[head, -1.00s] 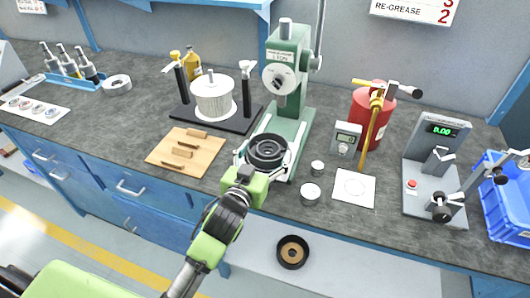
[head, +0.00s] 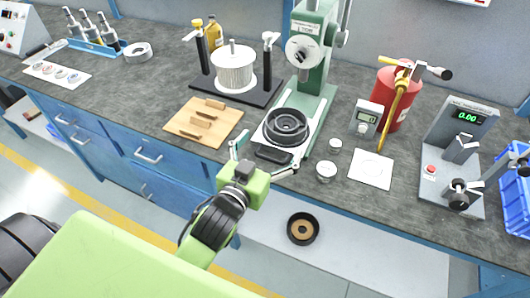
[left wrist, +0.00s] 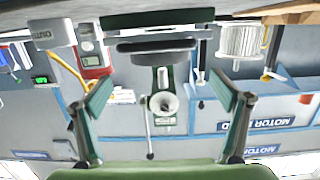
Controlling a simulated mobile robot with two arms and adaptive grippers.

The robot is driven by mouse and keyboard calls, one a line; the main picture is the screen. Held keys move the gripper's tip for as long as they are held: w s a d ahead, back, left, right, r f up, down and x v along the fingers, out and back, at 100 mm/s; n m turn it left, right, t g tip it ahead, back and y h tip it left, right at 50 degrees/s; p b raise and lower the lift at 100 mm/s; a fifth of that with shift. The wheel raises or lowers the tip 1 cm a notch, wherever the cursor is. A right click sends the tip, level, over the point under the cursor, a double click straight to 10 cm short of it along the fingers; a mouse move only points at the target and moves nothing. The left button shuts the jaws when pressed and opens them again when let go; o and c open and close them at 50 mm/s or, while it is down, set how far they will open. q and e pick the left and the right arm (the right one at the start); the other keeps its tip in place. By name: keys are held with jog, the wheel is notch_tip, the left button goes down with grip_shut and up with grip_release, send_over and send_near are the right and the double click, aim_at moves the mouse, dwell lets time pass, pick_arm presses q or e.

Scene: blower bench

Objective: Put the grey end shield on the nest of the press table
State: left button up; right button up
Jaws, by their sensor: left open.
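The grey end shield (head: 287,124), a dark round ringed part, lies flat on the table of the green press (head: 313,68), below its ram. It also shows in the upside-down left wrist view (left wrist: 155,47), against the press table (left wrist: 165,19). The nest is hidden beneath the shield. My left gripper (head: 264,163) is open and empty at the press table's front edge, its fingers spread and apart from the shield. The fingers also show in the left wrist view (left wrist: 164,92). My right gripper is not in view.
A wooden board (head: 204,122) with slotted blocks lies left of the press. A winding stand (head: 234,68) is behind it. Small round parts (head: 326,171), a gauge (head: 368,117) and a red canister (head: 388,97) stand to the right. A black ring (head: 302,228) lies on the lower shelf.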

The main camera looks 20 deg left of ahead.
pick_arm(q)
jog(key=shift+s+a+r, duration=0.1)
jog(key=shift+s+r, duration=0.05)
jog(key=shift+s, duration=0.7)
jog(key=shift+s+r, duration=0.1)
jog(key=shift+s, duration=0.7)
jog(key=shift+f, duration=0.1)
